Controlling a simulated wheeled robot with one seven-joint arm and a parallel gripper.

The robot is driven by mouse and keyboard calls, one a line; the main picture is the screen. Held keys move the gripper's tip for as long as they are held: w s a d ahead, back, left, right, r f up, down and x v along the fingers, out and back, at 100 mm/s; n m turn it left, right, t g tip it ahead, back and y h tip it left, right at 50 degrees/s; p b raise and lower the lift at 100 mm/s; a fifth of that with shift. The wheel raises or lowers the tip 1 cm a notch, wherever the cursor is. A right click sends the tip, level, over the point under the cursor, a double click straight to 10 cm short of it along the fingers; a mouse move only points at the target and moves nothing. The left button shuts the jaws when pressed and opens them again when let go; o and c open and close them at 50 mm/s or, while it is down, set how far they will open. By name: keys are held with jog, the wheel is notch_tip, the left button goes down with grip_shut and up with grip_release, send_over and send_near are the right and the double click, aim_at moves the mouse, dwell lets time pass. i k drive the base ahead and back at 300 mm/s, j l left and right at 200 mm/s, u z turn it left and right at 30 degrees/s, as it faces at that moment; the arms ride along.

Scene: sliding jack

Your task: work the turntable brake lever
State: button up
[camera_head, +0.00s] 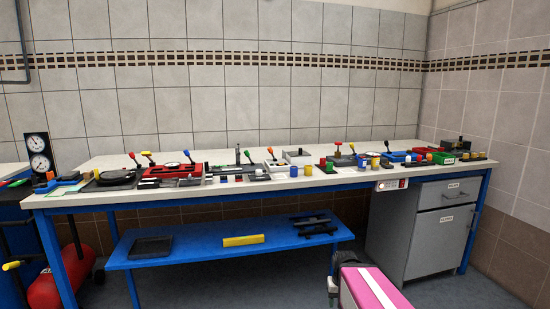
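A dark round disc (113,178), which looks like the turntable, lies flat near the left end of the long workbench. A short lever with a red knob (132,156) stands just behind its right side, and a lever with a yellow knob (147,154) stands close to the right of that. I cannot tell which lever is the turntable's brake. Both look tilted, and their bases are too small to make out.
The white bench top (90,202) is crowded with small fixtures along its length. More knobbed levers stand to the right. A blue low shelf (190,262) is under the bench. A grey cabinet (415,240) stands at the right, and a red tank (62,280) at the lower left.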

aim_at(132, 155)
jog(key=u, duration=1.55)
